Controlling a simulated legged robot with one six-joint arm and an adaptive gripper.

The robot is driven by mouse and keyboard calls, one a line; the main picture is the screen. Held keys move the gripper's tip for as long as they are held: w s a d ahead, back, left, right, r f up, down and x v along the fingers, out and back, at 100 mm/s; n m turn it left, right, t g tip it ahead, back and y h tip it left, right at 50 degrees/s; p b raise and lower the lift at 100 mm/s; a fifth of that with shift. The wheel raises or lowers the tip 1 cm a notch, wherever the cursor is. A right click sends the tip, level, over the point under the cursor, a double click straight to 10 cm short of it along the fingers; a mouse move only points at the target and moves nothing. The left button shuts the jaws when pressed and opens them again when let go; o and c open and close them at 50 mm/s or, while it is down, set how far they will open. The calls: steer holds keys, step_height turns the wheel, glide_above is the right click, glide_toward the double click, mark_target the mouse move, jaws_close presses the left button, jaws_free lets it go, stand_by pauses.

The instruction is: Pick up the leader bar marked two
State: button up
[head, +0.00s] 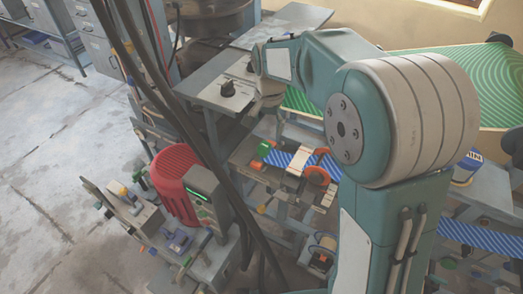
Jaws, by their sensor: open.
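My arm reaches left from the right side of the head view, and my gripper (264,108) hangs at its end, pointing down beside a grey metal table (205,93). My gripper is open, small in the picture and partly covered by my wrist; I see nothing held in it. I cannot make out a leader bar marked two; no such mark is readable. A low bench below my gripper bears a blue-and-white striped band (278,158), a pale block with dark lines (296,161) and orange round parts (317,176).
A red ribbed motor (174,178) and a grey box with green lights (209,190) stand at lower left. Dark cables cross in front of the bench. A green striped sheet (440,75) lies at upper right. The concrete floor (60,130) at left is clear.

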mark_target(264, 145)
steer(key=shift+w+a+f, duration=0.45)
steer(key=shift+w+f, duration=0.15)
steer(key=shift+f, duration=0.25)
steer(key=shift+w+f+m, duration=0.3)
steer(key=shift+f+m, duration=0.1)
steer(key=shift+f, duration=0.25)
step_height(264, 145, down, 6)
steer(key=shift+f, duration=0.25)
steer(key=shift+d+f, duration=0.1)
steer(key=shift+f, duration=0.3)
steer(key=shift+c, duration=0.3)
jaws_close()
